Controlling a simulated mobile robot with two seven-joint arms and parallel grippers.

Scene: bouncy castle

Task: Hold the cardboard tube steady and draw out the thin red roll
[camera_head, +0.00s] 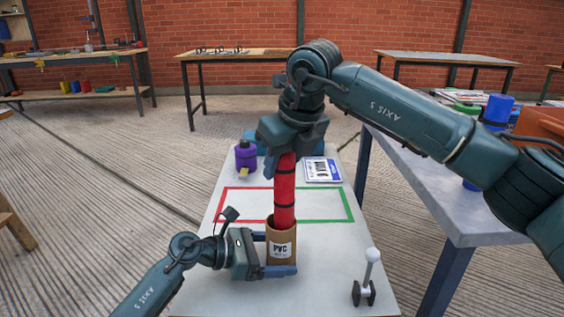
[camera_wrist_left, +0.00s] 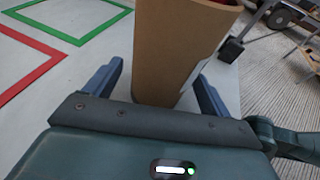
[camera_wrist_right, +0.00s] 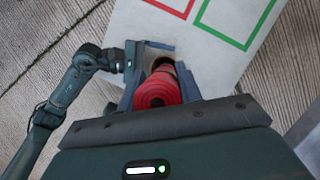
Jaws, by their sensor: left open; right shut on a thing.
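The brown cardboard tube (camera_head: 281,256), labelled PVC, stands upright on the white table; it also shows in the left wrist view (camera_wrist_left: 180,50). The thin red roll (camera_head: 285,192), with dark bands, rises upright far above the tube's mouth. Its lower end is hidden at or inside the mouth. My right gripper (camera_head: 284,152) points down, shut on the upper part of the red roll, which shows in the right wrist view (camera_wrist_right: 158,92). My left gripper (camera_head: 272,254) is open, its fingers on either side of the tube, with gaps visible in the left wrist view (camera_wrist_left: 160,75).
Red and green outlined areas (camera_head: 345,205) lie behind the tube. A white-knobbed lever (camera_head: 371,270) stands front right. A grey table (camera_head: 440,190) is at the right.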

